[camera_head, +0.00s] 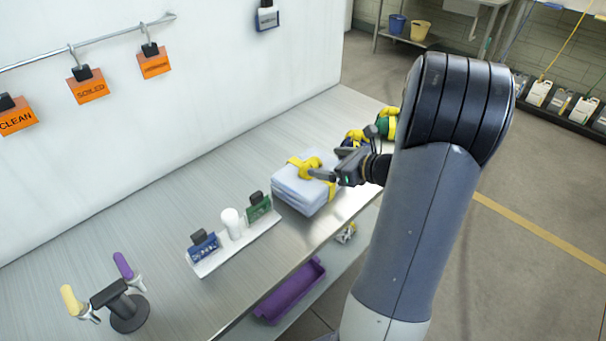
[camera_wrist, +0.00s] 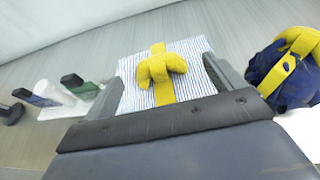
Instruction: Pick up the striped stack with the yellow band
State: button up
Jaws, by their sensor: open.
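The striped stack (camera_head: 302,192) is a folded, pale blue-and-white bundle lying on the metal table. A yellow band with a knot (camera_head: 304,168) crosses its top. In the wrist view the striped stack (camera_wrist: 195,82) lies ahead, with the yellow band (camera_wrist: 159,68) running down its middle. My gripper (camera_head: 325,177) is at the stack's right side in the head view. In the wrist view my gripper (camera_wrist: 172,90) is open, its two fingers apart on either side of the stack. I cannot tell whether they touch it. The gripper body hides the stack's near part.
A dark blue bundle with a yellow strap (camera_wrist: 290,75) sits close to the right finger. A green and yellow item (camera_head: 387,124) is behind my arm. A white holder with cards (camera_head: 236,243) stands left of the stack. A purple tray (camera_head: 290,290) is on the lower shelf.

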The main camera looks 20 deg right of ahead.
aim_at(312, 161)
jog(key=x, duration=0.3)
jog(key=shift+w, duration=0.1)
jog(key=x, duration=0.2)
jog(key=p+x, duration=0.1)
jog(key=x, duration=0.1)
jog(key=shift+a+f, duration=0.15)
jog(key=shift+a, duration=0.2)
jog(key=shift+w+a+f, duration=0.2)
jog(key=shift+w+f, duration=0.05)
jog(key=shift+w, duration=0.1)
jog(key=shift+c, duration=0.4)
jog(key=c, duration=1.6)
